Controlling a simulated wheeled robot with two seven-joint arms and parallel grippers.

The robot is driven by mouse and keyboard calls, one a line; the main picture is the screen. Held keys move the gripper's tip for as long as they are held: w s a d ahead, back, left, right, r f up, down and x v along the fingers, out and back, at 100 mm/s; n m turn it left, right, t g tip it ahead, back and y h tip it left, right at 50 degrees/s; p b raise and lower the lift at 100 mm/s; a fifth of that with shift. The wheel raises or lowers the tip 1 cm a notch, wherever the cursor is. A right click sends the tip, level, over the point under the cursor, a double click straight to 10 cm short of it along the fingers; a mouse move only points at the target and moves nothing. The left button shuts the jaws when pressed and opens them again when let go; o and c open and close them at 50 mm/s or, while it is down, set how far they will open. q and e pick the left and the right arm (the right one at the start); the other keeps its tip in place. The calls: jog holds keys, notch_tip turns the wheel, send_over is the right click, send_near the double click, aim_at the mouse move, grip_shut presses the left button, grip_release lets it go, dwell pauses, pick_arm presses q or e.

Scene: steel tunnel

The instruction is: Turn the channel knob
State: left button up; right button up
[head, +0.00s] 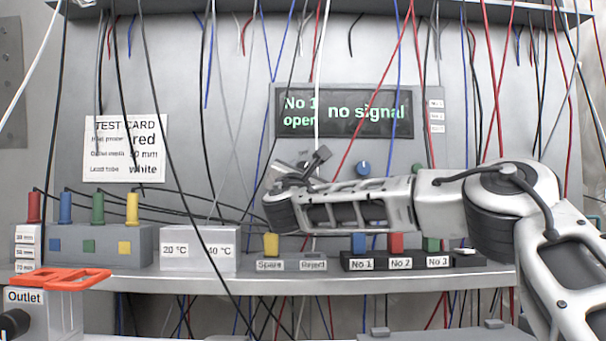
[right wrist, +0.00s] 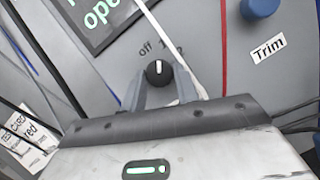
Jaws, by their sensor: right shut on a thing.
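The channel knob (right wrist: 157,73) is small and black with a white pointer line. The line points roughly up in the right wrist view, toward the labels "off", "1" and a partly covered mark. My right gripper (right wrist: 164,88) is shut on it, a finger on each side. In the head view my right arm and gripper (head: 300,172) reach in from the right and hide the knob. The display (head: 345,111) above reads "No 1 open" and "no signal". My left gripper is not in view.
A blue Trim knob (head: 363,168) sits right of the gripper. Many cables hang before the panel; a white one (right wrist: 172,48) crosses the knob's labels. Coloured plugs stand on the shelf (head: 300,272) below.

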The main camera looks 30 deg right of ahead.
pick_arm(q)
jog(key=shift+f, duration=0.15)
pick_arm(e)
jog(key=shift+m+g, duration=0.4)
jog(key=shift+m, duration=0.3)
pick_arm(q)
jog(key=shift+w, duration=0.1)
pick_arm(e)
jog(key=o, duration=1)
jog(key=shift+c, duration=0.2)
pick_arm(q)
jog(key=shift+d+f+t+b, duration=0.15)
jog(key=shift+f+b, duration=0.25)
jog(key=shift+b, duration=0.75)
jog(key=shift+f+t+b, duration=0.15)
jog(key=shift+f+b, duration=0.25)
jog(key=shift+b, duration=0.7)
pick_arm(e)
jog(key=v, duration=1.6)
jog(key=shift+w+f, duration=0.1)
jog(key=shift+f, duration=0.05)
